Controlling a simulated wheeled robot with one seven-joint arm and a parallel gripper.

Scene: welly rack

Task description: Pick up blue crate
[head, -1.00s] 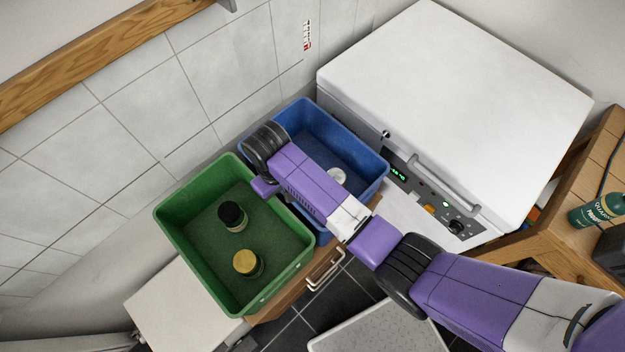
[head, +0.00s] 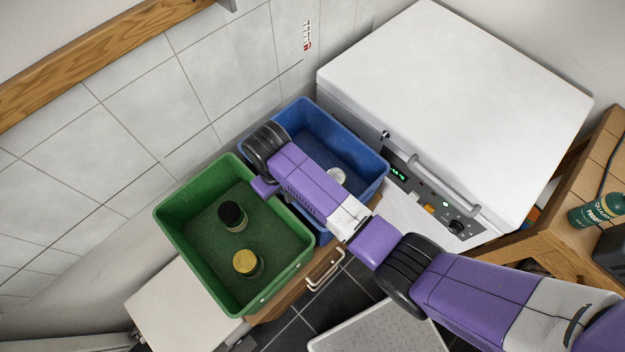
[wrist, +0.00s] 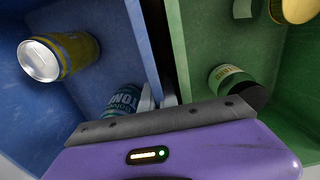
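The blue crate (head: 310,118) stands between the green crate and the white chest freezer; it also shows at left in the wrist view (wrist: 88,14). It holds a yellow can with a silver top (wrist: 62,56) and a teal can (wrist: 122,100) lying close to my gripper. My gripper (wrist: 160,96) is at the crate's wall on the side facing the green crate. Its two fingers sit close together, one on each side of that wall, and look shut on it. In the head view my arm covers the fingers and part of the blue crate.
The green crate (head: 170,212) stands right beside the blue one, with a narrow gap, and holds a black-lidded jar (head: 232,216) and a yellow-lidded jar (head: 248,264). The freezer (head: 455,100) borders the blue crate at right, the tiled wall (head: 130,130) behind. A wooden table (head: 525,250) stands far right.

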